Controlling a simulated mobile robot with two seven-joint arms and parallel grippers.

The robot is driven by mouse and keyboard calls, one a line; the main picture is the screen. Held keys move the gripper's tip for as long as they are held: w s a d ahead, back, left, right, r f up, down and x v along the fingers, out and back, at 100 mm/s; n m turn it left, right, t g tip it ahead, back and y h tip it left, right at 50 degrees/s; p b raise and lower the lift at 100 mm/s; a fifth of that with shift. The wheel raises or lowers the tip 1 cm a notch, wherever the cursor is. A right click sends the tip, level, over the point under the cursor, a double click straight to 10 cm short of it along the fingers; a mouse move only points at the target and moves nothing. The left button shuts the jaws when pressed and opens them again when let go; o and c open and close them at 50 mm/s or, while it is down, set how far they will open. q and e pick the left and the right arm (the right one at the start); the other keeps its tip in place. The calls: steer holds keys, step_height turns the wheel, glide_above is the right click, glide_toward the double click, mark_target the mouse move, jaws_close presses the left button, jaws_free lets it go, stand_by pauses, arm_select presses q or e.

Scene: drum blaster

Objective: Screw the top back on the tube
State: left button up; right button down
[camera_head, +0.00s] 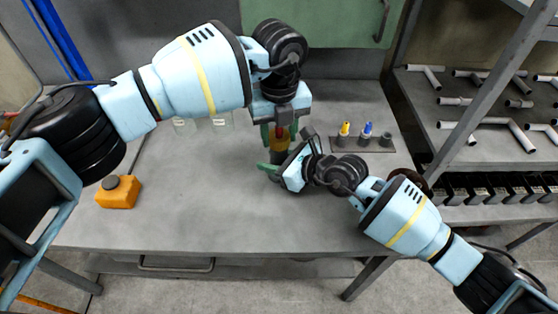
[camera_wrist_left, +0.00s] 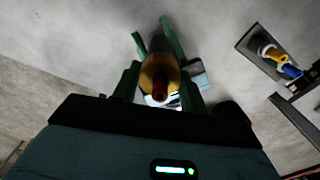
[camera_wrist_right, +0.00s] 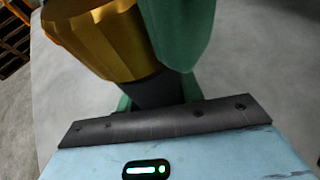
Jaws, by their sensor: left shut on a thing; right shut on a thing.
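The top is gold with a red tip (camera_head: 280,133); in the left wrist view its gold body (camera_wrist_left: 158,72) lies between green fingers. My left gripper (camera_head: 279,128) points down from above and is shut on it. The tube is dark and upright below; it shows in the right wrist view (camera_wrist_right: 152,92) directly under the gold top (camera_wrist_right: 100,40). My right gripper (camera_head: 279,162) comes in low from the right and is shut on the tube. Top and tube are in line and look touching, but fingers hide part of the joint, so I cannot tell whether the thread is engaged.
A dark holder (camera_head: 384,145) with a yellow and a blue piece lies at the back right. Clear glass jars (camera_head: 222,123) stand behind my left arm. The table's front middle is clear.

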arm_select(q)
steer(key=shift+m, duration=1)
steer(key=o, duration=1.1)
steer(key=shift+r, duration=2.3)
steer(key=shift+c, duration=0.3)
